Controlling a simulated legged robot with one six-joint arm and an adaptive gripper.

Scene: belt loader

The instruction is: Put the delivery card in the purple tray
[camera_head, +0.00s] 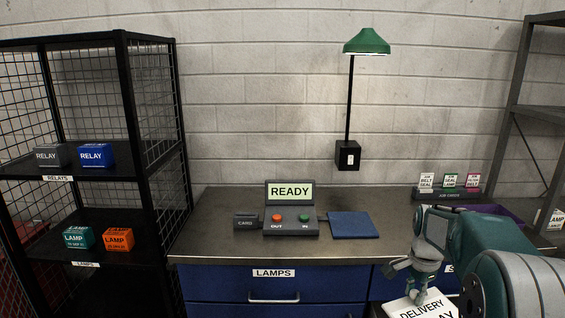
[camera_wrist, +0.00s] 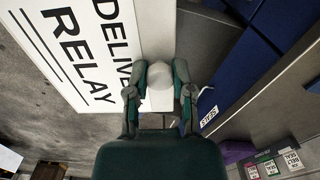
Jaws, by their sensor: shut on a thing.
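The white delivery card (camera_head: 412,308), printed "DELIVERY" and partly cut off by the bottom edge, is at the lower right in the head view. In the wrist view the card (camera_wrist: 92,40) fills the upper left and reads "RELAY". My gripper (camera_wrist: 160,88) is shut on a pale round knob at the card's edge; it also shows in the head view (camera_head: 422,289). The card is in front of the bench drawers. The purple tray (camera_head: 508,212) is at the bench's right end, mostly hidden behind my arm; a bit shows in the wrist view (camera_wrist: 236,152).
The metal bench top (camera_head: 225,215) holds a console (camera_head: 290,222) reading "READY", a card reader (camera_head: 246,222) and a blue pad (camera_head: 350,225). A rack of job cards (camera_head: 447,190) stands behind my arm. Shelves with relay and lamp boxes stand left; another shelf is right.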

